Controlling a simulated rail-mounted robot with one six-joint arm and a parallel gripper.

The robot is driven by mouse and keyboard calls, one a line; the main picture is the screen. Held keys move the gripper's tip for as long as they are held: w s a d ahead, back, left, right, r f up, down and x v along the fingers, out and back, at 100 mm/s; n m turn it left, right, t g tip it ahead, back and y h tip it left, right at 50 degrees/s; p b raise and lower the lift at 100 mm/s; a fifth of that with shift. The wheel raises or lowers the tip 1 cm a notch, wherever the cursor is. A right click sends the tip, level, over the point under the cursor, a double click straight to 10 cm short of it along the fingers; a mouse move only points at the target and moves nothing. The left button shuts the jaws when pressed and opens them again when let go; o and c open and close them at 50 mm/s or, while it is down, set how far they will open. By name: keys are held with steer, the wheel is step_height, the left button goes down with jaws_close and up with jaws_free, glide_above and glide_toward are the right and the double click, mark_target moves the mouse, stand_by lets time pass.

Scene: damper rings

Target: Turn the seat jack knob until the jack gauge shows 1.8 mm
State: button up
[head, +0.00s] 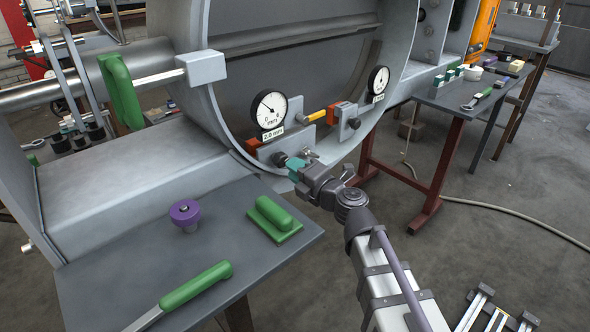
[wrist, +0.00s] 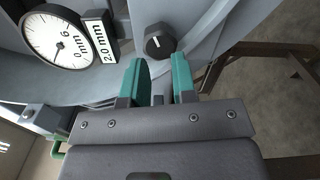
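The jack gauge (head: 269,110) is a round white dial with a black rim on the ring's lower inside edge. A plate under it (head: 273,134) reads 2.0 mm. In the wrist view the dial (wrist: 57,40) and its 2.0 mm plate (wrist: 104,42) are at upper left. The dark seat jack knob (head: 279,159) sits below the gauge, and shows in the wrist view (wrist: 160,42) with a pale mark on its face. My gripper (head: 296,168) is open, its teal fingers apart and empty. In the wrist view its fingertips (wrist: 160,68) lie just short of the knob, one to either side.
A second gauge (head: 378,79) and another dark knob (head: 354,123) are farther right on the ring. A grey table (head: 150,262) in front holds a purple knobbed piece (head: 185,213), a green-handled block (head: 272,218) and a green-handled tool (head: 196,287). Another table stands at right.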

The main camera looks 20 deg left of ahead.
steer(key=v, duration=0.5)
steer(key=shift+s+d, duration=0.2)
steer(key=shift+d, duration=0.1)
